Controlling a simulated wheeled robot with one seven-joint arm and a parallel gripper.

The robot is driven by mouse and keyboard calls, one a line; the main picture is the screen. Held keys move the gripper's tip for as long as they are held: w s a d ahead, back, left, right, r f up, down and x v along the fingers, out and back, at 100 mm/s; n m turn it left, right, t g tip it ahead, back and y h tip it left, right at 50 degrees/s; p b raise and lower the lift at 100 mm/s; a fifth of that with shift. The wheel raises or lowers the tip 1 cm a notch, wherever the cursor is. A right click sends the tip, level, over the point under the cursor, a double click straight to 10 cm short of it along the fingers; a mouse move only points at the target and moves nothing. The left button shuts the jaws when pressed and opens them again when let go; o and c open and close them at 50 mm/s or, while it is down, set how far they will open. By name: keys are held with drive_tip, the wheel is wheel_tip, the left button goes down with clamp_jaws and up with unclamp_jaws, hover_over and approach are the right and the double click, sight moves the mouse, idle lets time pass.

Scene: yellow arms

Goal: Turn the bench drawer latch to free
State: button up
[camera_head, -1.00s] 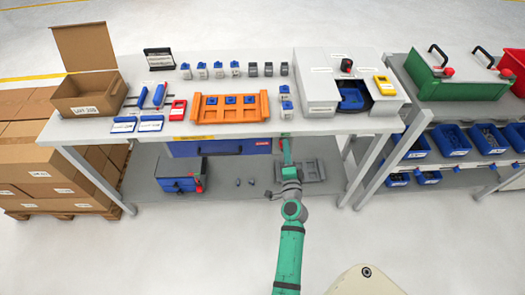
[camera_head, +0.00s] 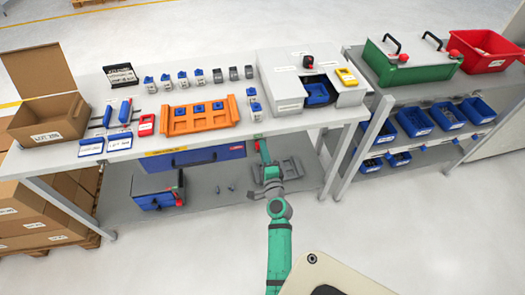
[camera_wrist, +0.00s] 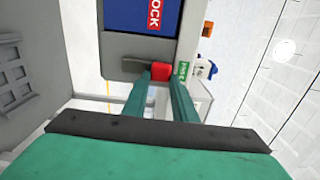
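The blue bench drawer (camera_head: 190,158) hangs under the bench top. In the wrist view its blue front (camera_wrist: 125,15) carries a red label (camera_wrist: 154,14), partly reading "OCK". A grey latch plate (camera_wrist: 115,45) lies beside it, with a dark lever (camera_wrist: 135,66) and a red knob (camera_wrist: 160,71). The knob is close to a green label (camera_wrist: 183,70), whose text is too small to read. My gripper (camera_wrist: 161,82) has its green fingertips on both sides of the knob, seemingly touching it. In the head view my gripper (camera_head: 262,150) is at the drawer's right end; the latch is hidden there.
The bench top (camera_head: 75,172) above holds an orange fixture (camera_head: 200,125) and several small blue and grey parts. A bench leg (camera_head: 335,160) stands right of my arm.

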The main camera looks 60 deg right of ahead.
drive_tip(key=o, duration=0.4)
drive_tip(key=v, duration=1)
drive_tip(key=shift+s+a, duration=0.25)
idle(0.4)
drive_tip(key=s+a+f+n+t+y, duration=0.1)
drive_tip(key=a+n+y, duration=0.2)
drive_tip(key=a+n, duration=0.65)
drive_tip(key=s+a+f+n+t+y, duration=0.1)
drive_tip(key=s+a+f+n+y, duration=0.2)
drive_tip(key=a, duration=1.2)
drive_tip(key=s+a+r+n+y, duration=0.2)
drive_tip(key=s+a+r+n, duration=0.1)
drive_tip(key=a+n, duration=0.2)
drive_tip(key=s+a+r+n+y, duration=0.2)
drive_tip(key=s+a+r+n, duration=0.1)
drive_tip(key=a, duration=0.7)
drive_tip(key=s+a+r+n+y, duration=0.3)
drive_tip(key=a+r+n, duration=0.1)
drive_tip(key=a+n, duration=0.3)
drive_tip(key=shift+s+a+r+t, duration=0.25)
drive_tip(key=shift+a+r+t, duration=0.05)
drive_tip(key=shift+t, duration=0.1)
